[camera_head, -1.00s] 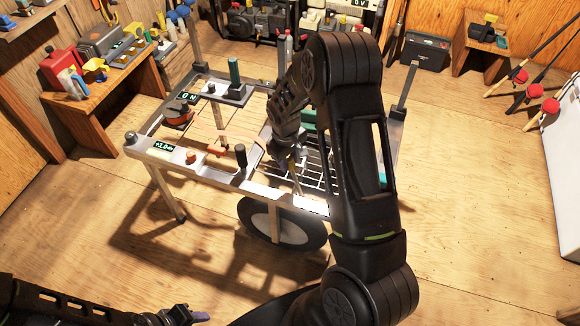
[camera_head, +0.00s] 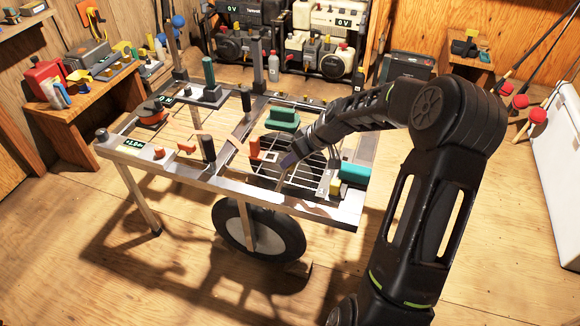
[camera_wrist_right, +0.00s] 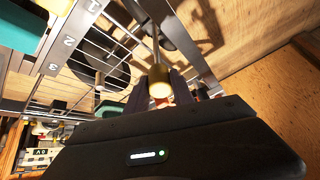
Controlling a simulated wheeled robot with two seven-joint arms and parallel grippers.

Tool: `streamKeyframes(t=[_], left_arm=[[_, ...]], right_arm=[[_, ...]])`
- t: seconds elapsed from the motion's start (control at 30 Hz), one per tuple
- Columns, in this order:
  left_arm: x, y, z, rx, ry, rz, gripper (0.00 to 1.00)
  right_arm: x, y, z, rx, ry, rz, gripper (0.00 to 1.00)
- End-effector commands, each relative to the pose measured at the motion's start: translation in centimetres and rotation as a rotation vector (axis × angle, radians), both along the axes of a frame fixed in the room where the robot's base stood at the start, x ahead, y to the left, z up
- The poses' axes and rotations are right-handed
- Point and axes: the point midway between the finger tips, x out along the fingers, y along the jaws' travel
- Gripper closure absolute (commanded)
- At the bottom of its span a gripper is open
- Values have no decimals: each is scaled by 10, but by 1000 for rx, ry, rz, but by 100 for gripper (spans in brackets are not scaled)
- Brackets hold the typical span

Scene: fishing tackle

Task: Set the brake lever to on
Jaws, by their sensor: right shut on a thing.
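My right gripper (camera_head: 284,164) is low over the right half of a metal-framed cart (camera_head: 178,172), and dark arm parts lead to it from the right. In the right wrist view, its two dark fingers (camera_wrist_right: 160,92) are closed around a brass-coloured end (camera_wrist_right: 160,83) of a thin metal rod. This looks like the lever, but no label on it is readable. A bit of orange shows behind it between the fingers. My left gripper is out of view.
The cart carries a black upright handle (camera_head: 208,149), green handles (camera_head: 283,118), a teal block (camera_head: 354,173) and a wire rack. A black wheel (camera_head: 229,229) sits under its front rail. A bench (camera_head: 92,118) stands at left. The floor at front left is clear.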

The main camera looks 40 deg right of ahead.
Motion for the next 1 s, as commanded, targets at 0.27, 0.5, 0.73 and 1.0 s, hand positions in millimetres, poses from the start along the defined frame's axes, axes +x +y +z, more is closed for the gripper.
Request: streamKeyframes(t=[0.27, 0.5, 0.73, 1.0], left_arm=[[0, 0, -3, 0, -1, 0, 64], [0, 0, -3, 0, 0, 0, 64], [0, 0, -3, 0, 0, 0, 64], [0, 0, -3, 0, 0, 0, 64]], right_arm=[[-2, -2, -1, 6, -6, -2, 100], [-2, -2, -2, 7, -3, -4, 64], [-2, -1, -1, 7, -5, -2, 49], [-3, -2, 1, 6, -6, -1, 49]])
